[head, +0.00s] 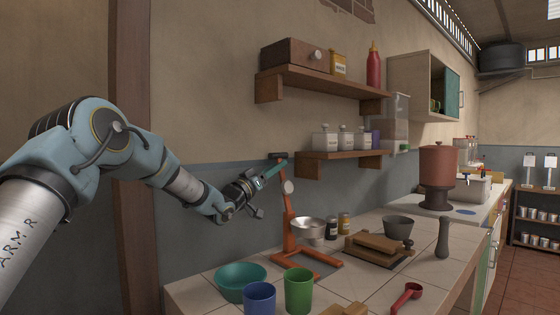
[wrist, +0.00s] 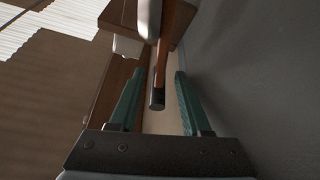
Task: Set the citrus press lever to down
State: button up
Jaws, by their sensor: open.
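The citrus press (head: 302,258) has an orange base and post and stands on the tiled counter, with a metal bowl (head: 307,230) beside its post. Its lever (head: 277,156) is raised, with a dark grip at its end high above the counter. My gripper (head: 275,169) reaches in from the left, close to the lever's upper end. In the wrist view the lever's dark-tipped end (wrist: 157,98) lies between the two green fingers of my gripper (wrist: 157,80). The fingers are open, with a gap on both sides of the lever.
A teal bowl (head: 241,281), a blue cup (head: 259,298) and a green cup (head: 298,290) stand at the counter's front. A wooden press (head: 377,247) and a pestle (head: 442,239) are to the right. Two shelves hang on the wall, the lower (head: 340,161) close behind the lever.

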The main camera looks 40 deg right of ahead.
jog(key=shift+p+x, duration=0.3)
jog(key=shift+x, duration=1.15)
grip_shut()
